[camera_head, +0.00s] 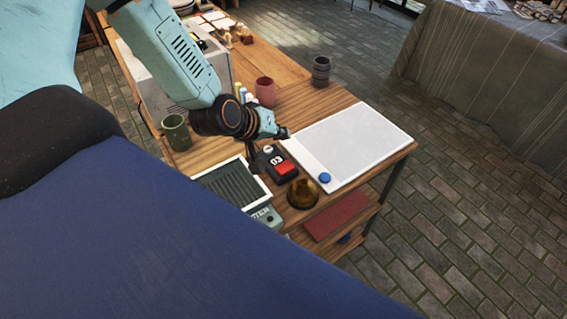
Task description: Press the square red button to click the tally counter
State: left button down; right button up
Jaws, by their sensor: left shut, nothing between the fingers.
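The tally counter (270,159) is a small dark box on the wooden table, with a white "03" on its display. Its square red button (285,169) faces up on the near right part of the box. My left gripper (285,134) is shut and empty. In the picture it is just above and behind the counter, apart from the red button. I cannot tell its exact height over the table. My right gripper is not in view.
A white board (355,138) with a round blue button (325,178) lies right of the counter. A ridged tray (232,184) is at left. Green (176,132), red (265,92) and grey (320,71) cups stand behind.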

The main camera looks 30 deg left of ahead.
pick_arm(q)
jog(key=b, duration=0.7)
send_over(282, 168)
notch_tip(282, 168, down, 8)
jog(key=shift+r, duration=0.25)
jog(key=shift+s+f+b, duration=0.1)
jog(key=shift+f+b, duration=0.5)
jog(key=shift+f, duration=0.1)
jog(key=shift+d, duration=0.1)
